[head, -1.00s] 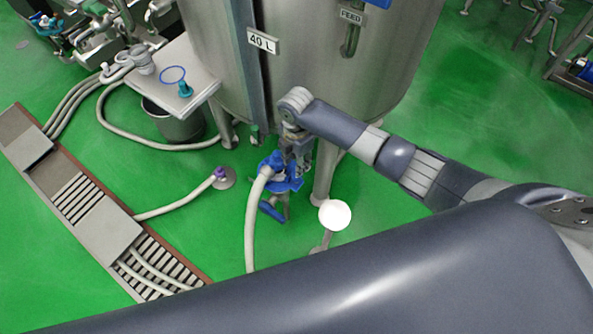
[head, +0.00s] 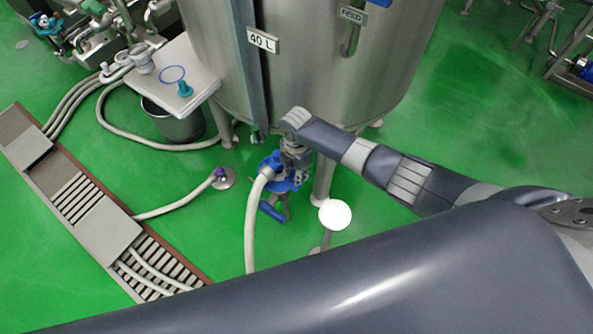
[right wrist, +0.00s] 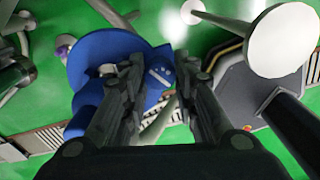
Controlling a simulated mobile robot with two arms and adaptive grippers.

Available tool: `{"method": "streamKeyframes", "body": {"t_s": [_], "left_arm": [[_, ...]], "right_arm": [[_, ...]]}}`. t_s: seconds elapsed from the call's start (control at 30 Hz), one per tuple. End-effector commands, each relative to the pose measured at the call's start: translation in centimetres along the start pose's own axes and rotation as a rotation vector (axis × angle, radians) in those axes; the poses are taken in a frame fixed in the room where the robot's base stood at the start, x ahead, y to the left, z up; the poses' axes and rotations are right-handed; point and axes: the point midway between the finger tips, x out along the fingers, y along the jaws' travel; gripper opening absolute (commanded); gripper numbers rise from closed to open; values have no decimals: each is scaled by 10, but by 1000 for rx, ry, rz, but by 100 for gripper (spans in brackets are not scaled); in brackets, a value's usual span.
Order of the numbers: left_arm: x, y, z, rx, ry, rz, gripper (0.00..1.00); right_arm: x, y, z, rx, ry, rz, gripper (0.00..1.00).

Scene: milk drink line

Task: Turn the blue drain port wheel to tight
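The blue drain port wheel (head: 290,185) is low beside the tank, partly hidden by my right gripper (head: 297,165). A pale hose and a blue lever (head: 272,211) are close by it. In the right wrist view, the blue wheel (right wrist: 100,48) shows behind and left of my right gripper's fingers (right wrist: 160,64). The fingers stand apart, with blue surface showing in the gap. I cannot tell whether they touch it. My left gripper is not in view.
The steel tank (head: 310,70) labelled 40 L stands right behind the wheel, with a leg (head: 322,180) to its right. A white disc (head: 335,214) is right of the wheel. A pale hose (head: 252,225) runs down left. Green floor is open farther right.

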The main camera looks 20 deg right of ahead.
Motion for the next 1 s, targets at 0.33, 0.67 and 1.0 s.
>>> {"method": "streamKeyframes", "body": {"t_s": [0.33, 0.67, 1.0], "left_arm": [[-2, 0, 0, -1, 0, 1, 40], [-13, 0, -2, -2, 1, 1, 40], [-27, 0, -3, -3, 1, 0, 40]], "right_arm": [[-1, 0, 0, 32, 1, -1, 3], [-2, 0, -1, 236, 1, -2, 3], [-2, 0, 0, 558, 1, -1, 3]]}}
